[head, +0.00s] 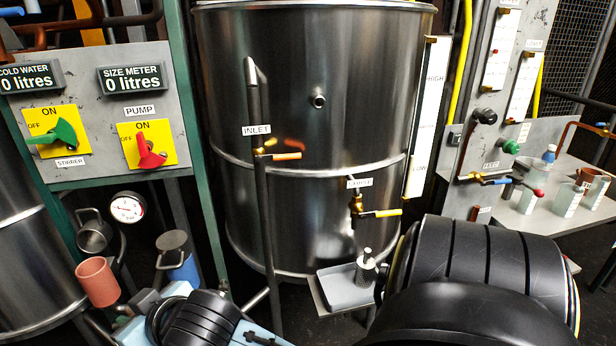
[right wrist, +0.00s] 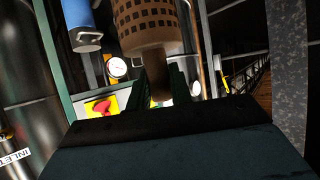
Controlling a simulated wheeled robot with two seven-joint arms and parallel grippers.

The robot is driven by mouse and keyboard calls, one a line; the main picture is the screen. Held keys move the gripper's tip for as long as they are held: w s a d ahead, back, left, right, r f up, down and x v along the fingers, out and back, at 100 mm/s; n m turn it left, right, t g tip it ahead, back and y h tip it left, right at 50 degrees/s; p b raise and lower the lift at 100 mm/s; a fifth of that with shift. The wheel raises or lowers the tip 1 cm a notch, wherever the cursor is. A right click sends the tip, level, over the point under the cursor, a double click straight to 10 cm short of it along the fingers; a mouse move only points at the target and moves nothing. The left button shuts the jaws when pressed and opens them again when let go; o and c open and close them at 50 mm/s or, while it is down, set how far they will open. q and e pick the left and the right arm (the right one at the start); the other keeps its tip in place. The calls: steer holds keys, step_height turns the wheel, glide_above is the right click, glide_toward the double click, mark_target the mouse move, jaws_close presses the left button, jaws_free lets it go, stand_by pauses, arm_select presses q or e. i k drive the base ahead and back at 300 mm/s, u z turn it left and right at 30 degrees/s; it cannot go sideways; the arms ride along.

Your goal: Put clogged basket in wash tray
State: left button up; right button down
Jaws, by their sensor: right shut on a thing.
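The basket (head: 97,281) is a reddish-brown cylinder at the lower left of the head view, below the round gauge. In the right wrist view the basket (right wrist: 147,22) shows rows of square holes and a narrower end between the fingers. My right gripper (head: 142,300) is shut on that narrow end; its fingers show in the right wrist view (right wrist: 161,92). A grey tray (head: 340,292), likely the wash tray, stands below the tank, well right of the basket. My left gripper is not in view. I cannot tell whether the basket is clogged.
A blue cylinder with a grey top (head: 180,268) stands close right of the basket. The steel tank (head: 315,100) has projecting valve levers. A small metal cylinder (head: 366,271) is at the tray.

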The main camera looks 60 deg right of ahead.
mark_target(338, 291)
steer(key=z, duration=0.65)
steer(key=i, duration=0.4)
steer(key=z, duration=0.85)
steer(key=i, duration=0.5)
steer(key=z, duration=0.3)
